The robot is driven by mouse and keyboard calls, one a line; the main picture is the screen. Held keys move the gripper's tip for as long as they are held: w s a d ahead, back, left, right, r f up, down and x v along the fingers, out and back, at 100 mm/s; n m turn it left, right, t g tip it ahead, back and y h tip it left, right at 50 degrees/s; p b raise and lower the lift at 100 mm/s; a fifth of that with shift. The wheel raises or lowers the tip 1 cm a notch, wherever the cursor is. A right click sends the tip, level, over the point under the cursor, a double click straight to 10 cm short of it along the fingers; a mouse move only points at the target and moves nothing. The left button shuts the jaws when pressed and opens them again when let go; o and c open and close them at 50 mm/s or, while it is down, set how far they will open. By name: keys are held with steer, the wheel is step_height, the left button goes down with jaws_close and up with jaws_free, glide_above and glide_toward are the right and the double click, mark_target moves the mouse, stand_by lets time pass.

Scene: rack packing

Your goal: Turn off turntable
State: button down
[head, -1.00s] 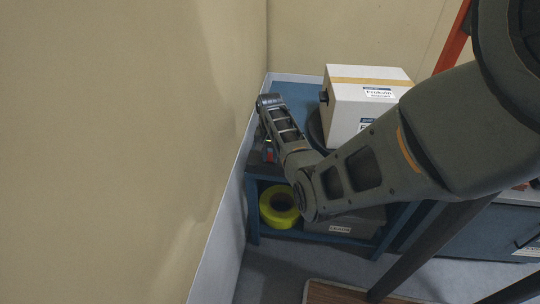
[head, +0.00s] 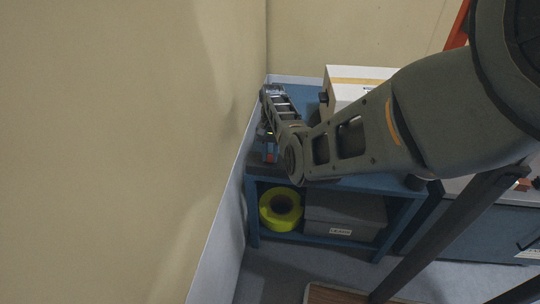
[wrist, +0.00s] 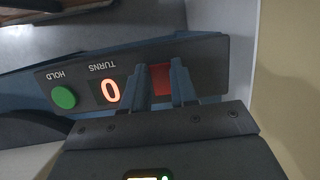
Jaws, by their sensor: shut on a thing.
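In the wrist view, a dark control panel (wrist: 208,58) carries a green HOLD button (wrist: 63,97), a lit TURNS display (wrist: 109,91) reading 0, and a red rocker or switch (wrist: 160,80). My gripper (wrist: 162,78) has its two blue-grey fingers on either side of the red switch and is shut on it. Whether the switch is up or down cannot be told. In the head view, the white box (head: 345,87) stands on the blue bench, partly behind my arm. The turntable beneath it is mostly hidden by my arm.
The blue bench (head: 308,93) stands in the corner, close against the beige wall (head: 130,140) on the left. On its lower shelf are a yellow ring-shaped roll (head: 270,212) and a grey labelled bin (head: 345,212).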

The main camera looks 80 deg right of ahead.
mark_target(271, 156)
steer(key=c, duration=0.9)
jaws_free()
steer(key=shift+v, duration=3.9)
